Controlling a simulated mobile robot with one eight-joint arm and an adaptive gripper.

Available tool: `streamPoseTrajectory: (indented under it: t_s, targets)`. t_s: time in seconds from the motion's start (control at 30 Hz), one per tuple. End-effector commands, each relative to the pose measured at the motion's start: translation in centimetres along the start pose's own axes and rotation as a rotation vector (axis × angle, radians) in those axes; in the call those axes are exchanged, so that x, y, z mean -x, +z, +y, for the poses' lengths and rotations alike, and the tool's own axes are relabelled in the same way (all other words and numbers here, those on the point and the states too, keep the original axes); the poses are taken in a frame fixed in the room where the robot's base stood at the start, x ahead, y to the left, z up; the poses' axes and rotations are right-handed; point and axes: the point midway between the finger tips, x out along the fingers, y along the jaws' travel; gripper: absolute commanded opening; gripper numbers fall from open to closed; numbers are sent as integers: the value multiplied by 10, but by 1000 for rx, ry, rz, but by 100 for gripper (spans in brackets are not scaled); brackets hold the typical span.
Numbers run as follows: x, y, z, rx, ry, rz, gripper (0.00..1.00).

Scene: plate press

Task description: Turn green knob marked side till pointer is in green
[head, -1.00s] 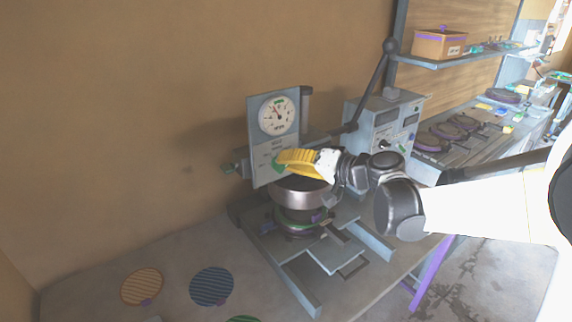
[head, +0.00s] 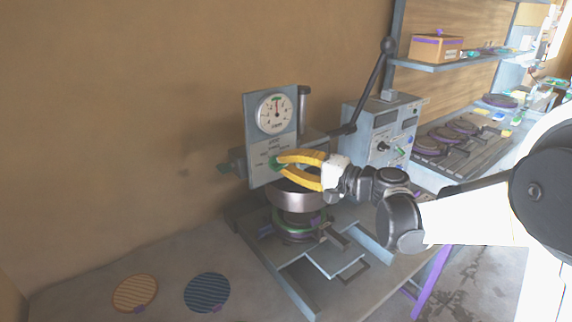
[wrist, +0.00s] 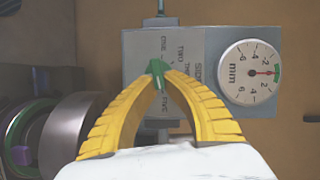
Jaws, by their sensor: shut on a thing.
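The green knob (wrist: 157,74) is on the grey gauge plate (wrist: 185,50), with its elongated grip between my fingertips in the wrist view. In the head view the knob (head: 276,163) shows as green at the finger ends. My gripper (wrist: 158,76), with ribbed yellow fingers, is shut on the knob. The round white dial (wrist: 236,85) has a red pointer (wrist: 262,72) directed at the short green band (wrist: 277,73) at its edge. In the head view the pointer stands about upright toward the green band (head: 277,99). The knob's marked side is hidden by my fingers.
A metal cylinder (head: 295,195) sits below the knob on the press. The press lever (head: 372,90) rises behind my wrist. A control box (head: 380,130) stands to the right. Two striped discs (head: 135,292) (head: 206,292) lie on the bench at the left front.

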Motion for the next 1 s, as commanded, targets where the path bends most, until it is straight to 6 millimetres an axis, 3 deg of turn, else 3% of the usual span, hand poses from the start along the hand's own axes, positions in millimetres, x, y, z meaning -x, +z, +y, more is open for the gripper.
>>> streamPoseTrajectory:
  t_s: [0.33, 0.37, 0.4, 0.43, 0.77, 1.0]
  targets:
    - [0, 1, 0, -1, 0, -3, 0]
    - [0, 1, 0, -1, 0, -3, 19]
    - [0, 1, 0, -1, 0, -3, 32]
    - [0, 1, 0, -1, 0, -3, 33]
    - [3, 0, 0, -1, 0, 0, 33]
    - [45, -1, 0, -2, 0, 3, 33]
